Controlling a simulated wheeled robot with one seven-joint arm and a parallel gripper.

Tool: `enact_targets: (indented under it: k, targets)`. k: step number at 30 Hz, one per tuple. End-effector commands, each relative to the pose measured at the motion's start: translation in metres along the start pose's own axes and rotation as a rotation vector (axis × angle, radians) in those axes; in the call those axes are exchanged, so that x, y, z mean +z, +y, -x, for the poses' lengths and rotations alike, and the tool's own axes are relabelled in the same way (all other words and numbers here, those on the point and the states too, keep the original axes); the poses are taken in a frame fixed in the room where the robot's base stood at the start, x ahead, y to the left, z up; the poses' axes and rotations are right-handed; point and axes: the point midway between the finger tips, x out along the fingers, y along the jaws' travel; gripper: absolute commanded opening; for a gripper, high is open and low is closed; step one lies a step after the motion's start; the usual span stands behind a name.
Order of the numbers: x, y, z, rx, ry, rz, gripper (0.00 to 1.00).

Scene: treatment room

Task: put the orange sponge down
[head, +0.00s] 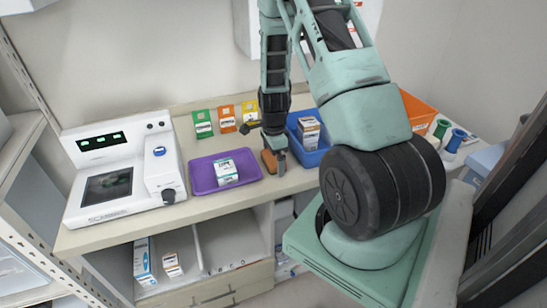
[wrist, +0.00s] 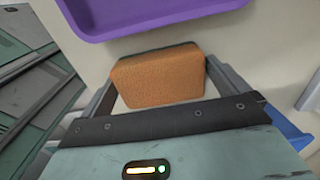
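The orange sponge (wrist: 158,76) sits between the two fingers of my gripper (wrist: 160,84) in the wrist view, with the fingers close against its sides. In the head view, my gripper (head: 275,153) points down over the counter and the sponge (head: 269,162) shows at its fingertips. The sponge is at or just above the counter top (head: 285,184), between the purple tray and the blue bin; I cannot tell whether it touches the surface.
The purple tray (head: 203,183) with a small box (head: 226,172) is left of my gripper. The blue bin (head: 322,153) holding boxes is close on the right. A white machine (head: 135,207) stands at left. Packets (head: 203,124) stand behind. The counter's front strip is clear.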

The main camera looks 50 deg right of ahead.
Motion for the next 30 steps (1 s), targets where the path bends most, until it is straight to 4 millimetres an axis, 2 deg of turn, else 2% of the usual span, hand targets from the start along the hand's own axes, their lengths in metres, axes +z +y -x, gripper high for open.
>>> enact_targets:
  k: [8, 11, 21, 25, 30]
  targets:
    - [0.0, 0.0, 0.01, -0.001, 0.0, 0.001, 1.0]
    - [0.001, -0.001, 0.024, -0.003, 0.0, 0.001, 1.0]
    - [0.001, -0.001, 0.091, -0.004, 0.0, 0.001, 1.0]
    - [0.0, -0.001, 0.11, -0.002, 0.0, 0.0, 1.0]
    - [0.0, 0.0, 0.121, 0.0, 0.0, 0.001, 1.0]
